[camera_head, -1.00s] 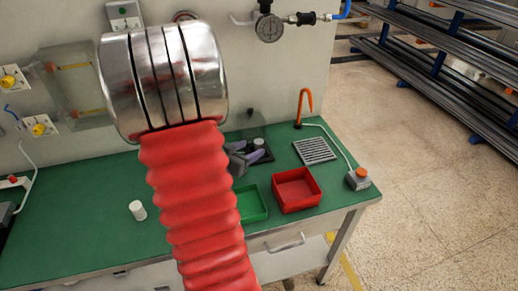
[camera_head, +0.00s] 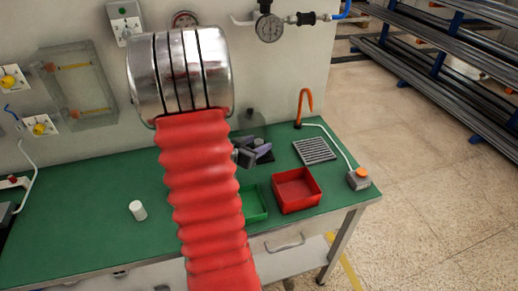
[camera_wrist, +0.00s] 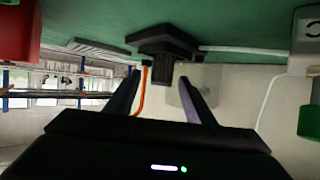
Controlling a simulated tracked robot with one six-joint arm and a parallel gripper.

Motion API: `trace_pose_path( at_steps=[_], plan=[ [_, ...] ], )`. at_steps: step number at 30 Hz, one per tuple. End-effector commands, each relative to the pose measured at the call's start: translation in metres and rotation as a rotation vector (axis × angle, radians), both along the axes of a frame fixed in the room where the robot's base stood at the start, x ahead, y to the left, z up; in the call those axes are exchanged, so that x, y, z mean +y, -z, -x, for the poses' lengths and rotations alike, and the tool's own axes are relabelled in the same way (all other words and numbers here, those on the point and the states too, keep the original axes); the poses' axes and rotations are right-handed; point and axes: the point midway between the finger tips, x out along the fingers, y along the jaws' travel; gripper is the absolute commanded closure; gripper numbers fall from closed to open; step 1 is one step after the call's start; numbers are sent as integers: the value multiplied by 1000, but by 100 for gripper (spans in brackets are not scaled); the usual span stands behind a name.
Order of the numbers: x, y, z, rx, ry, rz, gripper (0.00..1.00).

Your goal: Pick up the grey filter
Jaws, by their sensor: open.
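My gripper (camera_head: 258,153) is open and empty above the back of the green bench, partly behind my red sleeved arm. In the head view the black base (camera_head: 265,158) is mostly hidden by my gripper. A flat grey slatted piece (camera_head: 314,151) lies to its right on the bench.
A red bin (camera_head: 297,190) and a green bin (camera_head: 255,204) stand near the bench's front edge. An orange hook (camera_head: 305,104) rises at the back. A box with an orange button (camera_head: 359,178) is at the right end. A white cylinder (camera_head: 138,210) stands on the open left part.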

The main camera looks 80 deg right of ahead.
Motion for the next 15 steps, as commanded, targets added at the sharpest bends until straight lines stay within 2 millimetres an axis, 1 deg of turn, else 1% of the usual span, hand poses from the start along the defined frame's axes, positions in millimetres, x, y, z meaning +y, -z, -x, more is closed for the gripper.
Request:
trace_pose_path(
  at_steps=[12,13,15],
  plan=[
    [1,0,0,0,0,0,51],
    [1,0,0,0,0,0,52],
    [1,0,0,0,0,0,57]
  ],
)
